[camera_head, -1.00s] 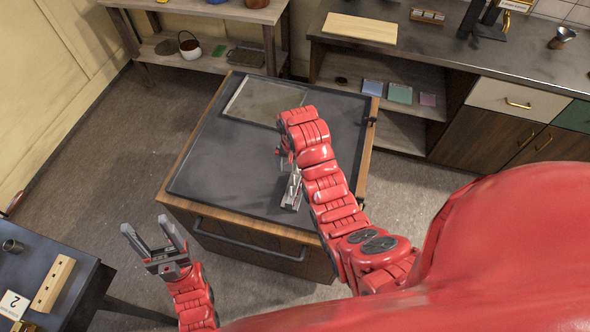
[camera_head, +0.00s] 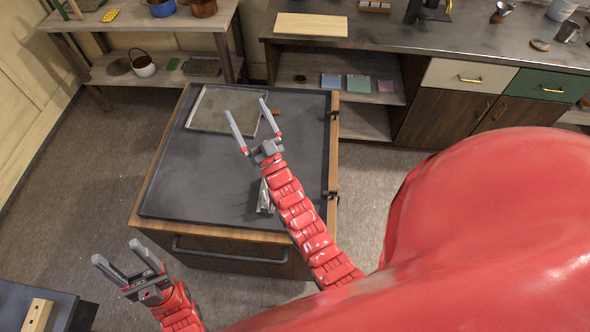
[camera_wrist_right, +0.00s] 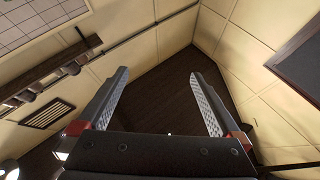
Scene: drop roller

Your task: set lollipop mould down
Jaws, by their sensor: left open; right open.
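A small silvery metal piece, which looks like the lollipop mould (camera_head: 264,197), lies on the dark top of the wooden cabinet (camera_head: 185,185), near its front right. My right forearm partly hides it, so its full shape cannot be told. My right gripper (camera_head: 247,107) is open and empty, beyond the mould and over the back part of the top. The right wrist view shows its two open fingers (camera_wrist_right: 165,100) with nothing between them. My left gripper (camera_head: 116,252) is open and empty, left of the cabinet's front and away from the mould.
A flat framed tray (camera_head: 208,108) lies at the back of the cabinet top; the left middle of the top is clear. A wooden block (camera_head: 37,315) is on a dark table at lower left. A shelf (camera_head: 110,70) and a counter (camera_head: 420,43) stand behind.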

